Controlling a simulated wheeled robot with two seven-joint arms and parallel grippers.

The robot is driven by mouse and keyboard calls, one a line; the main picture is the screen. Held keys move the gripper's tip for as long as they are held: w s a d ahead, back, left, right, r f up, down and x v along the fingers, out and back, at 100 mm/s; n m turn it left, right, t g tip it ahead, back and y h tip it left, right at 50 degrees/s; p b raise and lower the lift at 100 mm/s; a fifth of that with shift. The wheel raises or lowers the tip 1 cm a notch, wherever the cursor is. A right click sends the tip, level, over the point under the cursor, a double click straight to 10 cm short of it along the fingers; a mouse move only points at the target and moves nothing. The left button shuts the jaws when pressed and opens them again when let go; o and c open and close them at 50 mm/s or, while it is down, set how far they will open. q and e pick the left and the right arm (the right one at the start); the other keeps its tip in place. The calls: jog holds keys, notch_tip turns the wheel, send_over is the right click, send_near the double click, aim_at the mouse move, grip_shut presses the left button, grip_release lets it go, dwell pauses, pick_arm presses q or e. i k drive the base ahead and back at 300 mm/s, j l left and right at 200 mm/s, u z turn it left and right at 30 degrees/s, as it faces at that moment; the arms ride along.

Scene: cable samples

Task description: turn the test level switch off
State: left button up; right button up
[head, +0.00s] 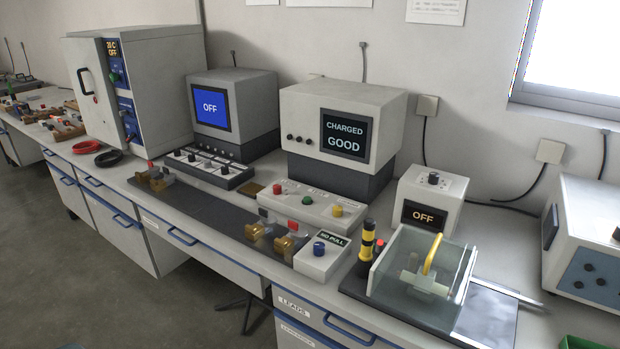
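No switch in the head view carries a label I can read as "test level". A small white box (447,190) at the back right has a dark knob (433,178) on its sloped top and a display (424,215) reading OFF. A larger tester (374,110) beside it shows CHARGED GOOD on its screen (346,136). A white control panel (318,208) in front of the tester has red, green and yellow buttons. A small white box with a blue knob (319,248) and a NO PULL sign stands nearer. Neither gripper is in view.
A clear-walled fixture with a yellow handle (432,254) and a black-and-yellow post (368,240) stand at the front right. A dark strip (205,211) with brass clamps runs along the bench. A monitor (211,107) reads OFF. A tall cabinet (150,80) stands left.

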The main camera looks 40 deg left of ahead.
aim_at(277, 187)
jog(key=j+z, duration=0.1)
jog(key=j, duration=0.55)
jog(key=k+j+z, duration=0.1)
jog(key=j, duration=0.5)
jog(key=j+z, duration=0.1)
jog(key=j, duration=0.5)
jog(key=k+j+z, duration=0.1)
jog(key=j, duration=0.55)
jog(key=k, duration=0.05)
